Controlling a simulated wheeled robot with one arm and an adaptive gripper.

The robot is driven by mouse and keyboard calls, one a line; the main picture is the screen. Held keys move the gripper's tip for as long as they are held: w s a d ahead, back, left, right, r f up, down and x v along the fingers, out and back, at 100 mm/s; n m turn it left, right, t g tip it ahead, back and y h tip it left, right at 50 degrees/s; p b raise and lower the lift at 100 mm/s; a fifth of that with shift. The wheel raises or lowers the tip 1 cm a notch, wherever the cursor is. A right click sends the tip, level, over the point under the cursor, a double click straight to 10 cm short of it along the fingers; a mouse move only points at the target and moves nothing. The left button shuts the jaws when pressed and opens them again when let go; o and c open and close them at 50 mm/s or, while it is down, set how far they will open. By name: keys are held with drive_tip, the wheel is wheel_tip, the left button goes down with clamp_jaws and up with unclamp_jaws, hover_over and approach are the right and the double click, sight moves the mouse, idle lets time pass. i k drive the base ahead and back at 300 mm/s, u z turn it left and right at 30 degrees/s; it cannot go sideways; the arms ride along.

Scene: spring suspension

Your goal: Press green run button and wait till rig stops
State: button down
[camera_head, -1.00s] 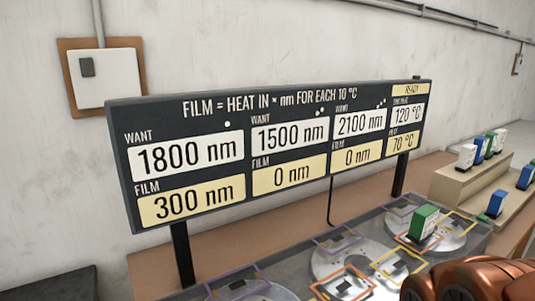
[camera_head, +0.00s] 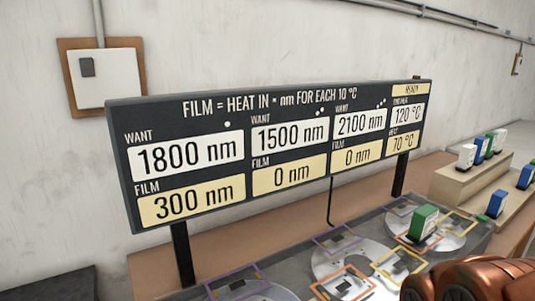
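The dark display board (camera_head: 270,150) stands on two posts behind the rig. It reads FILM = HEAT IN × nm FOR EACH 10 °C, with WANT 1800, 1500 and 2100 nm and FILM 300, 0 and 0 nm. Its right column shows a cream panel that seems to read READY, then 120 °C and 70 °C. The rig (camera_head: 365,222) has pale round plates with orange, yellow and purple square frames. A green block (camera_head: 422,222) stands upright on the right plate. No green run button can be made out. My copper-coloured arm shows at the bottom right; my gripper is not visible.
A stepped tan rack (camera_head: 457,184) at the right holds several white, green and blue blocks. A wall box (camera_head: 106,77) hangs at the upper left. A dark box (camera_head: 50,284) stands at the lower left.

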sight(483, 218)
drive_tip(key=u, duration=3.2)
drive_tip(key=k, duration=2.6)
drive_tip(key=z, duration=1.55)
